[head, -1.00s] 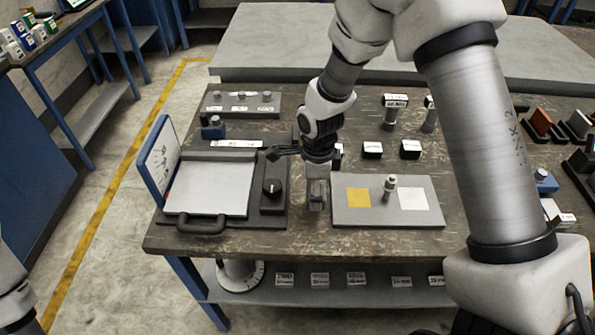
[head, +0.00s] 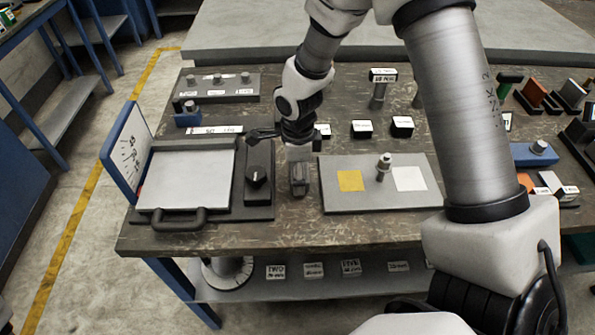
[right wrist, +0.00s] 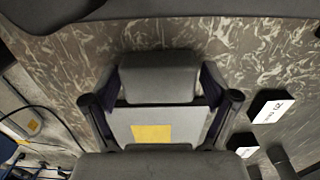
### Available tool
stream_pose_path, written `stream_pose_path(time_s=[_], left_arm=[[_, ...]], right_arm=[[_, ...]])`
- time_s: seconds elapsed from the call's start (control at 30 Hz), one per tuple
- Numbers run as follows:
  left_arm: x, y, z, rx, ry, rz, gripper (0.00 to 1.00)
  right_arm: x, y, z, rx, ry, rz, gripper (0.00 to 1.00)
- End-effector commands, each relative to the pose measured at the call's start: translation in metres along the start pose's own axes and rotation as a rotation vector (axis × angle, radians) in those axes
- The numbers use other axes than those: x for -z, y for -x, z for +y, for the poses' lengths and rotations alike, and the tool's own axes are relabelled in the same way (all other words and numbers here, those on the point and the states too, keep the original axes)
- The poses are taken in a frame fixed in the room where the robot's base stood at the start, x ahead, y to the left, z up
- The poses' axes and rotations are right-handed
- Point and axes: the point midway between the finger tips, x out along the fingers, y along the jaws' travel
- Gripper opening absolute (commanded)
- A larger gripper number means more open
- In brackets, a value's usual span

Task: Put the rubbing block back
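The rubbing block (head: 299,180) is a small dark grey block between the gauge base and the flat grey plate. It also shows in the right wrist view (right wrist: 158,78) as a grey block between the fingers. My right gripper (head: 298,152) points down over it, one finger at each side, and appears shut on it. In the right wrist view the gripper (right wrist: 160,90) fingers run along the block's two sides. I cannot tell whether the block touches the table or is just above it. My left gripper is not in view.
The grey plate (head: 335,198), with yellow and white squares and a small post (head: 383,166), lies right. Label blocks (head: 362,130) stand behind. A three-peg rack (head: 217,94) is back left.

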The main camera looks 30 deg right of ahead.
Motion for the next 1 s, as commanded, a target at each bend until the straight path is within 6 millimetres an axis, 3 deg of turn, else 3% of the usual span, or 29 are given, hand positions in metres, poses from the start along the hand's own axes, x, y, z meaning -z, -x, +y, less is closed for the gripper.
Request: stream_pose_path(time_s=[0.3,0.47,0.8,1.0], left_arm=[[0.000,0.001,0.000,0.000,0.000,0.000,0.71],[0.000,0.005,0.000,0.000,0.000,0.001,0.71],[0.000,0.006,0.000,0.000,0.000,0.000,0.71],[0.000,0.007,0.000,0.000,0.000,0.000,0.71]], right_arm=[[0.000,0.001,0.000,0.000,0.000,0.000,0.98],[-0.001,0.015,-0.001,0.003,0.000,-0.001,0.98],[-0.001,0.099,-0.001,0.005,0.000,-0.003,0.98],[0.000,0.124,-0.001,0.001,0.000,0.000,0.98]])
